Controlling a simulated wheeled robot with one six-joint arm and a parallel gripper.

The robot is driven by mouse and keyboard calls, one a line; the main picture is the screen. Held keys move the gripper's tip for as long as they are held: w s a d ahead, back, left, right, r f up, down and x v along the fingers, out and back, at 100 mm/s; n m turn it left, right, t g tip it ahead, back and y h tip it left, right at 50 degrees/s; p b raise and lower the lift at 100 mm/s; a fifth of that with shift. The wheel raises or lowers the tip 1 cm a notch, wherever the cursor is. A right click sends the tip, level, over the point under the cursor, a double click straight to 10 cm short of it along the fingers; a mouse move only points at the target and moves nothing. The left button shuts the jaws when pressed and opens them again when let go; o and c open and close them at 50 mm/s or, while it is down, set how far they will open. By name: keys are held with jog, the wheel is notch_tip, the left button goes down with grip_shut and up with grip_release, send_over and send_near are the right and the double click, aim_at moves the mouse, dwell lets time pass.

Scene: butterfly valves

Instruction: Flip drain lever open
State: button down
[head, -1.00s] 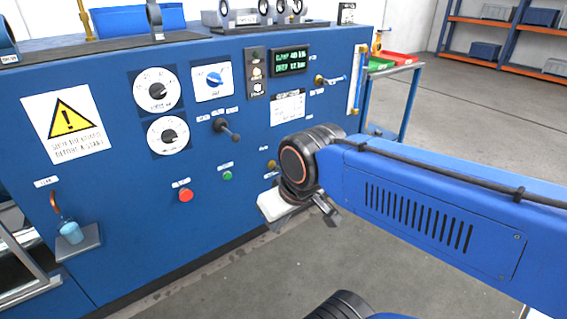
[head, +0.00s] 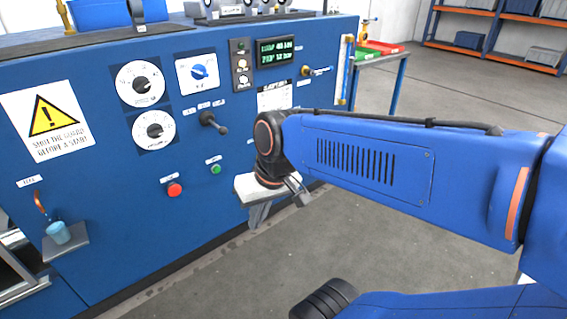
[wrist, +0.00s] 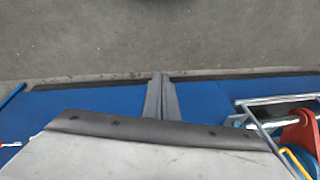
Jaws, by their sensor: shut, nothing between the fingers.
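The blue machine panel (head: 110,215) carries the fittings, but the labels are too small for me to tell which is the drain lever. A small brass valve with a blue lever (head: 318,71) sits at the panel's upper right, its lever roughly horizontal. A dark-knobbed handle (head: 212,122) sticks out from the middle. A copper-coloured spout (head: 39,201) is at the lower left, above a light blue cup (head: 58,232). My gripper (head: 254,224) is shut and empty, pointing down before the lower right of the panel. In the wrist view its fingers (wrist: 159,80) meet.
A red button (head: 174,190) and a green button (head: 216,170) are left of my gripper. My arm hides part of the lower right panel. A cart with a red tray (head: 384,47) stands beyond. A red part (wrist: 300,132) shows at the wrist view's right. The floor is clear.

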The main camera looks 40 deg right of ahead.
jog(key=w+a+f+m+g+y, duration=0.1)
jog(key=w+f+m+y, duration=0.1)
jog(key=w+m+y, duration=0.35)
jog(key=w+a+f+m+g+y, duration=0.1)
jog(key=w+a+f+m+y, duration=0.15)
jog(key=w, duration=0.65)
jog(key=w+d+f+m+t+y, duration=0.4)
jog(key=w+d+m+t, duration=0.4)
jog(key=w+d, duration=0.5)
jog(key=w+d+f+m+t+h, duration=0.2)
jog(key=w+d+f+m+t, duration=0.25)
jog(key=d, duration=0.45)
jog(key=w+d+f+m+t+h, duration=0.3)
jog(key=d+f+m, duration=0.3)
jog(key=d, duration=0.3)
jog(key=s+d+f+m+t+h, duration=0.1)
jog(key=s+d+f+m+h, duration=0.1)
jog(key=d+f+m+h, duration=0.2)
jog(key=s+d+f+m+t+h, duration=0.1)
jog(key=d+f+m+h, duration=0.3)
jog(key=d+f, duration=0.4)
jog(key=d, duration=0.4)
jog(key=shift+s+d, duration=0.15)
jog(key=shift+s, duration=0.2)
